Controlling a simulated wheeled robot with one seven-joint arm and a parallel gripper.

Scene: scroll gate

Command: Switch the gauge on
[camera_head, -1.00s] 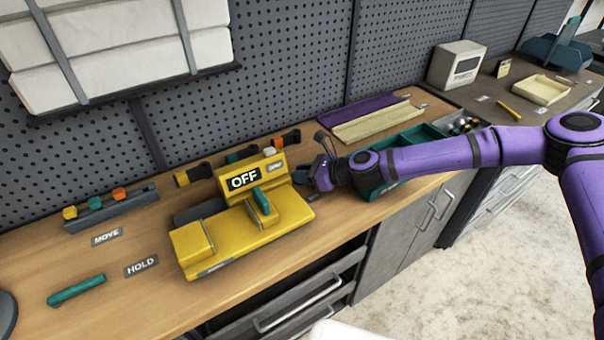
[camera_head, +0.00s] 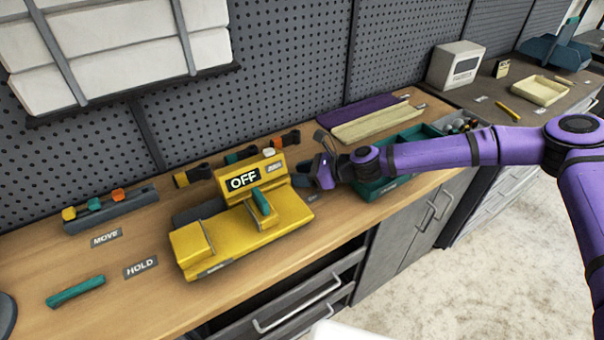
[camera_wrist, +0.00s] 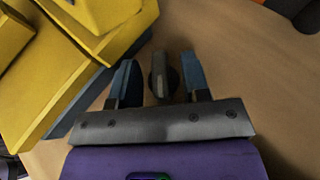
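The yellow gauge (camera_head: 244,222) stands on the workbench, with a display (camera_head: 243,179) reading OFF. A teal lever (camera_head: 261,203) stands upright on its front part, and a pale round knob (camera_head: 269,154) sits on top. My gripper (camera_head: 308,172) is just right of the gauge, apart from it in the head view. In the wrist view, the gripper's two blue fingers (camera_wrist: 160,82) are spread apart. A small grey upright piece (camera_wrist: 159,76) with a dark round base shows between them; I cannot tell whether they touch it. The gauge's yellow body also fills the wrist view's upper left (camera_wrist: 65,70).
Labels MOVE (camera_head: 106,239) and HOLD (camera_head: 140,267) lie left of the gauge, near a teal bar (camera_head: 76,291) and a dark rack (camera_head: 112,211). Clips (camera_head: 241,154) stand behind the gauge. A teal tray (camera_head: 421,139) is at right, beyond my gripper.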

